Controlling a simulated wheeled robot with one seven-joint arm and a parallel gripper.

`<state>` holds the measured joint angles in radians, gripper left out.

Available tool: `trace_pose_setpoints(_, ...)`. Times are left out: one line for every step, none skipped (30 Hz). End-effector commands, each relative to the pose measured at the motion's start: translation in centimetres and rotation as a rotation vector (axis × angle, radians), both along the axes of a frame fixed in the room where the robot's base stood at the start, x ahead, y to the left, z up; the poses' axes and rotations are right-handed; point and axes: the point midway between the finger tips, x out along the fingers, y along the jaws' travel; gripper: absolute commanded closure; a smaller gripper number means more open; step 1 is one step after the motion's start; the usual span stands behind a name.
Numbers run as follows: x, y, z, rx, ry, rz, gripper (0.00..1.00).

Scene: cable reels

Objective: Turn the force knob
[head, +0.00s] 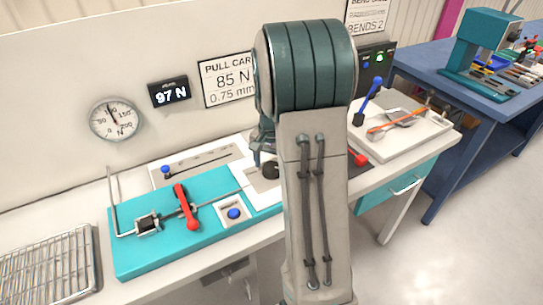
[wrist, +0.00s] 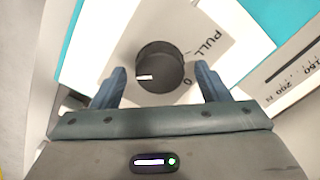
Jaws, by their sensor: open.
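The force knob (wrist: 160,68) is a dark round knob with a white pointer mark, on a white panel lettered PULL in the wrist view. It also shows in the head view (head: 270,171), partly hidden behind my arm. The pointer mark points left in the wrist view. My gripper (wrist: 163,82) is open, with one blue finger on each side of the knob and a visible gap to it on both sides. Whether the fingertips reach down to the knob's height is hard to tell. In the head view my arm hides most of the gripper.
A teal test bench (head: 130,255) carries a red lever (head: 186,207) and a blue button (head: 234,213). The digital display (head: 170,93) reads 97 N, beside a dial gauge (head: 116,119). The card (head: 226,80) reads 85 N. A wire rack (head: 50,277) lies at left; a tray (head: 425,128) at right.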

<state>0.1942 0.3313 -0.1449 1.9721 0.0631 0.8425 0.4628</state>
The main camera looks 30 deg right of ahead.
Motion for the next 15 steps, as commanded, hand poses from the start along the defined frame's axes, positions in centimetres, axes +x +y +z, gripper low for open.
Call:
trace_pose_setpoints(0.0,0.0,0.4,-0.001,-0.002,0.000,0.31)
trace_pose_setpoints(0.1,0.0,0.6,-0.001,-0.002,0.000,0.31)
trace_pose_setpoints(0.1,0.0,1.1,-0.001,-0.003,0.000,0.31)
trace_pose_setpoints(0.1,0.0,1.6,-0.001,-0.005,0.000,0.31)
trace_pose_setpoints(0.1,0.0,2.1,-0.001,-0.005,0.000,0.31)
trace_pose_setpoints(0.1,0.0,3.0,-0.002,-0.007,0.000,0.31)
trace_pose_setpoints(0.1,0.0,3.6,-0.002,-0.006,0.000,0.31)
trace_pose_setpoints(0.2,0.0,4.3,-0.002,-0.007,0.000,0.31)
trace_pose_setpoints(0.1,0.0,5.3,-0.002,-0.008,0.000,0.31)
trace_pose_setpoints(0.1,0.0,6.0,-0.001,-0.006,0.000,0.31)
trace_pose_setpoints(0.2,0.0,6.7,-0.002,-0.007,0.000,0.31)
trace_pose_setpoints(0.1,0.0,7.7,-0.002,-0.007,0.001,0.31)
trace_pose_setpoints(0.1,0.0,8.3,-0.002,-0.007,0.001,0.31)
trace_pose_setpoints(0.1,0.0,9.0,-0.002,-0.006,0.001,0.31)
trace_pose_setpoints(0.1,0.0,9.8,-0.002,-0.006,0.001,0.31)
